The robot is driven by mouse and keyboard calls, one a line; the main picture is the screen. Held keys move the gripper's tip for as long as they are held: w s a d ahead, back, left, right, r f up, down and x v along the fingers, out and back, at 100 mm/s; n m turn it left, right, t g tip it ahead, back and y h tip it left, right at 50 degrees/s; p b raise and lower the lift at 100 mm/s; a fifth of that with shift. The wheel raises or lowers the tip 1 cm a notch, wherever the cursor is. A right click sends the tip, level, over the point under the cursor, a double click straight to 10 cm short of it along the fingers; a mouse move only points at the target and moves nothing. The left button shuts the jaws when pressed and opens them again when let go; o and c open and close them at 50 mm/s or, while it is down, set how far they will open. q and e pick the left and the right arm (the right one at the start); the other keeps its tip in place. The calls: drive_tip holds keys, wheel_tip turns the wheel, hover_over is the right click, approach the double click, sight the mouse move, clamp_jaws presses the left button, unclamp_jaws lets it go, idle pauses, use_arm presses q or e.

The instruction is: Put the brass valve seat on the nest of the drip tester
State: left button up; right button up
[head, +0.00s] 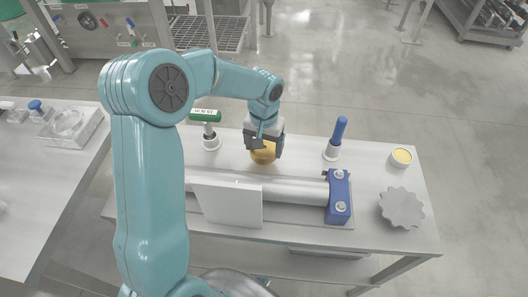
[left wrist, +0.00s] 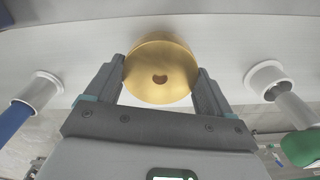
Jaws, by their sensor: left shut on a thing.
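The brass valve seat (head: 262,156) is a round golden disc with a small central hole. My left gripper (head: 264,150) is shut on it, over the back part of the middle bench. In the left wrist view the valve seat (left wrist: 160,72) sits between the two fingers (left wrist: 161,85), one on each side of its rim. I cannot tell whether it touches the bench top. I cannot tell for sure which thing is the drip tester; a pale block with a clear round dish (head: 68,122) stands on the left bench. My right gripper is not in view.
Behind a white panel (head: 228,204), a grey cylinder (head: 290,190) runs to a blue end block (head: 339,196). A green-handled tool (head: 205,116) and a blue-handled tool (head: 337,136) stand in white holders. A yellow-topped cup (head: 401,157) and a grey scalloped disc (head: 401,207) lie at right.

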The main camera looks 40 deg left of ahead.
sight(264, 152)
use_arm(q)
drive_tip(key=shift+f, duration=1.55)
drive_tip(key=shift+f, duration=0.15)
drive_tip(key=o, duration=1.5)
